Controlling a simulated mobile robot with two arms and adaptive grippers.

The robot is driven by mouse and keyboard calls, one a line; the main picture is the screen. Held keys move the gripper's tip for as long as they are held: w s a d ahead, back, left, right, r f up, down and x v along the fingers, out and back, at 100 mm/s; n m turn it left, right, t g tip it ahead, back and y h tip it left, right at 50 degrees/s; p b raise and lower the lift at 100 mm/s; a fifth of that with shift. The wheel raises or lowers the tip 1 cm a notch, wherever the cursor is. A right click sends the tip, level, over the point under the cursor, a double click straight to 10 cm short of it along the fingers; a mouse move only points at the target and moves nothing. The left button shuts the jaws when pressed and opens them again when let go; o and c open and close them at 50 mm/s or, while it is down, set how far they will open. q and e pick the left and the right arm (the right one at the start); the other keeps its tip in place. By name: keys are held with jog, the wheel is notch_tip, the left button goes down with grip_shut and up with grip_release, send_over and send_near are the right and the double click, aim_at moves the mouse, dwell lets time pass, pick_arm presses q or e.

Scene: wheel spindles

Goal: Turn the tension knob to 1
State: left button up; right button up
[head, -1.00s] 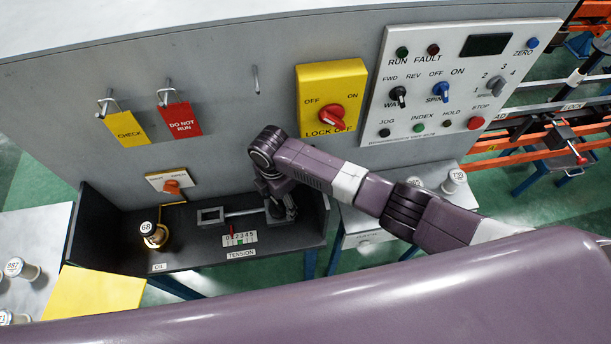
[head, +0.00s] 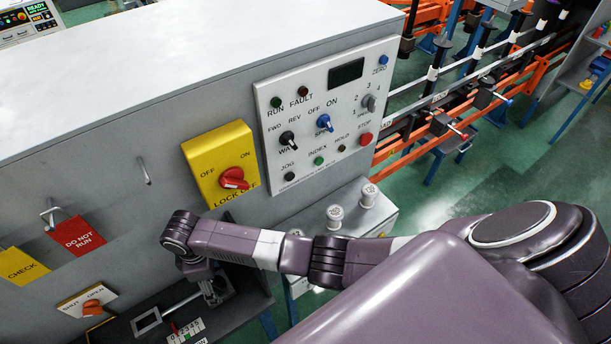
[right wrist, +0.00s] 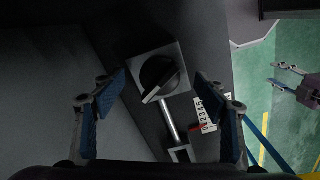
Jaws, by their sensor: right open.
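The tension knob (right wrist: 158,78) is a round black knob with a pale line, on a square grey block in the right wrist view. My right gripper (right wrist: 163,88) is open there, one finger on each side of the knob and apart from it. In the head view the right gripper (head: 212,292) points down over the tension unit and hides the knob. A rod runs from the block to a square frame (head: 148,322). A red pointer (right wrist: 194,127) is near the low end of the number scale (right wrist: 206,114); its exact reading is unclear. My left gripper (right wrist: 287,77) shows open at the right edge.
The yellow lockout switch (head: 218,165) and white control panel (head: 325,110) are on the machine wall above my right arm. A red tag (head: 76,236) and a shut/open valve plate (head: 86,300) are to the left. White-capped jars (head: 335,215) stand right of the tray.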

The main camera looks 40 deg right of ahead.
jog(key=m, duration=0.6)
jog(key=shift+s+a, duration=0.15)
jog(key=m, duration=0.7)
jog(key=shift+a, duration=0.1)
jog(key=m, duration=0.6)
jog(key=shift+a+m, duration=0.15)
jog(key=shift+m, duration=0.25)
jog(key=m, duration=0.7)
jog(key=shift+w, duration=0.2)
jog(key=shift+m, duration=0.4)
notch_tip(320, 180, up, 8)
jog(key=shift+a+f+b, duration=0.15)
jog(key=shift+f+b, duration=0.1)
jog(key=shift+b, duration=0.65)
jog(key=s+d+f+n+t+y, duration=0.2)
jog(key=s+d+f+n, duration=0.2)
jog(key=s+d+n, duration=0.8)
jog(key=s+d+f+b, duration=0.1)
jog(key=s+f+b, duration=0.1)
jog(key=f, duration=0.7)
jog(key=s+d+f+n+b, duration=0.1)
jog(key=s+d+f+b, duration=0.1)
jog(key=f, duration=0.7)
jog(key=s+d+f+n+h+b, duration=0.1)
jog(key=s+d+f+b, duration=0.1)
jog(key=f, duration=0.7)
jog(key=shift+s+d+f+b, duration=0.15)
jog(key=shift+s+f+b, duration=0.2)
jog(key=shift+s+b, duration=0.3)
